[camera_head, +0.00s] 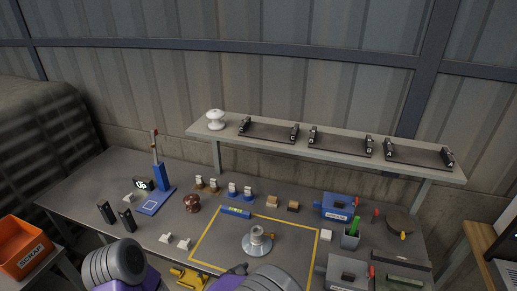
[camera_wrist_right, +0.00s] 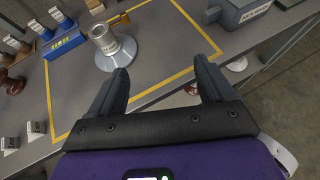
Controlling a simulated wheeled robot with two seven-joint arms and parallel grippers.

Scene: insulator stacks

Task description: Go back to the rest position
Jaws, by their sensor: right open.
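My right gripper (camera_wrist_right: 164,76) is open and empty in the right wrist view, its two dark fingers spread wide. A grey metal fitting with a wide round base (camera_head: 257,243) stands upright inside the yellow outline on the table; it also shows beyond the left finger in the wrist view (camera_wrist_right: 117,52), apart from the fingers. My right arm (camera_head: 268,280) shows at the bottom of the head view. A brown insulator (camera_head: 192,203) stands left of the outline; a white insulator (camera_head: 215,119) stands on the shelf.
The shelf (camera_head: 340,149) holds dark racks marked C (camera_head: 268,132), B (camera_head: 340,144) and A (camera_head: 416,155). A blue stand (camera_head: 157,190) is at the table's left. Blue box (camera_head: 337,206), grey box (camera_head: 347,271) and cup (camera_head: 350,238) crowd the right. An orange bin (camera_head: 22,248) is far left.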

